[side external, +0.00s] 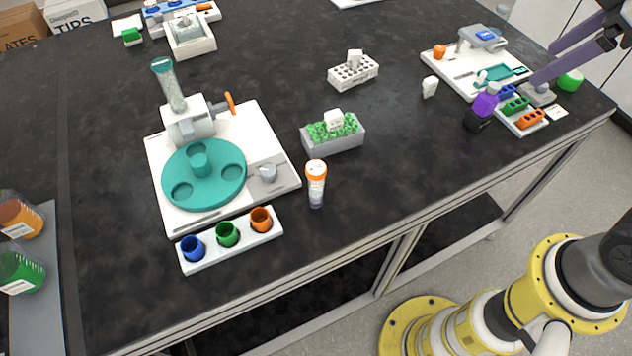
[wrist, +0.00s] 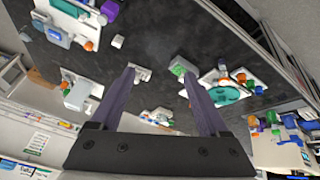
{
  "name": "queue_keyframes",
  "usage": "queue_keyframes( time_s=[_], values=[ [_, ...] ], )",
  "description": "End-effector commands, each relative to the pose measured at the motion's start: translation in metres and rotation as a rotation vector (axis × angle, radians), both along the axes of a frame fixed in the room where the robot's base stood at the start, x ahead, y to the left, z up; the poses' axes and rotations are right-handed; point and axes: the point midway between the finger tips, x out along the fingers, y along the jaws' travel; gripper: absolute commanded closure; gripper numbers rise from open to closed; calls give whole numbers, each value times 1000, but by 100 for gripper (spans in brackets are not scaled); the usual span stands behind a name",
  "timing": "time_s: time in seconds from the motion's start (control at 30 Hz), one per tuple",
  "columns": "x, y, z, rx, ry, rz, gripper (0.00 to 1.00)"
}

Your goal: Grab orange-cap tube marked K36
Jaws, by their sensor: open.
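An orange-cap tube (side external: 316,185) with a white label stands upright on the dark bench near its front edge. It is just in front of the grey rack of green-capped tubes (side external: 333,138); its marking is too small to read. My gripper (side external: 548,62) is at the far upper right in the side view, well away from the tube, over the right-hand white board. In the wrist view my gripper (wrist: 164,82) shows two purple-grey fingers spread wide with nothing between them. The tube is too small to pick out surely in the wrist view.
A white station with a teal disc (side external: 225,190) stands left of the tube. A white holder with blue, green and orange cups (side external: 205,256) lies before it. A white rack (side external: 345,76) stands behind the green one. The bench right of the tube is clear.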

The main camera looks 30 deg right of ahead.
Motion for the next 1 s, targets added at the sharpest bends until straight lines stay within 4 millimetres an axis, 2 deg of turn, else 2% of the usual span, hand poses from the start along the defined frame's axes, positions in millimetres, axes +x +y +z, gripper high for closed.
queue_keyframes(
  time_s=[0.03, 0.1, 0.27, 0.37, 0.5, 0.6, 0.7, 0.83, 1.0],
  values=[
    [19, 12, 3, -17, 26, 66, 21],
    [43, 29, 5, -43, 54, 159, 21],
    [94, 82, -6, -96, 125, 368, 21],
    [119, 122, -23, -126, 175, 490, 21],
    [142, 183, -61, -167, 248, 646, 21],
    [146, 224, -94, -192, 300, 730, 21],
    [142, 256, -125, -213, 348, 790, 21],
    [128, 277, -155, -240, 403, 843, 21],
    [120, 286, -170, -250, 416, 866, 21]
  ],
)
